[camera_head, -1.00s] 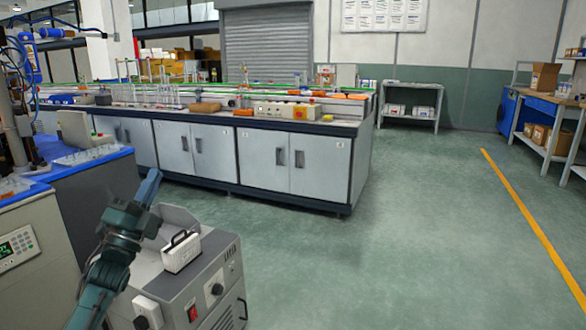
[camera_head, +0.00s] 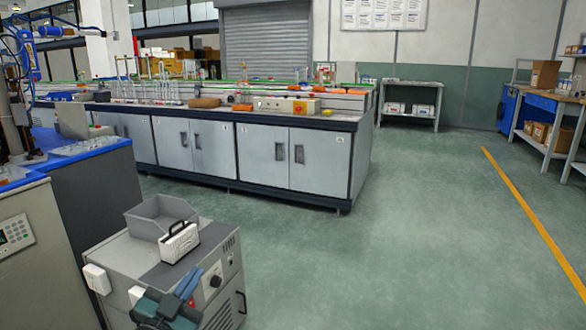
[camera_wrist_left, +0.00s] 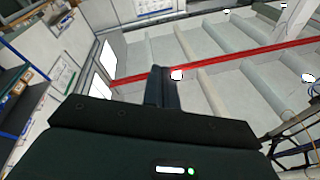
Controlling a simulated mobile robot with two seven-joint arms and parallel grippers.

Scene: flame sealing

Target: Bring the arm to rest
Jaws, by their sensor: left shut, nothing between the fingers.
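My left gripper (camera_head: 190,284) shows low in the head view, in front of the grey machine cabinet (camera_head: 224,262). Its fingers are together with nothing between them. In the left wrist view the shut fingers (camera_wrist_left: 162,88) point toward the ceiling (camera_wrist_left: 215,60) and a red beam (camera_wrist_left: 230,58). The arm behind it is mostly cut off by the bottom edge. My right gripper is not in view.
A grey open bin (camera_head: 160,216) and a white handled box (camera_head: 180,243) sit on the cabinet. A blue-topped bench (camera_head: 95,149) stands at left. A long lab bench (camera_head: 262,160) runs behind. The floor (camera_head: 420,230) at right is clear.

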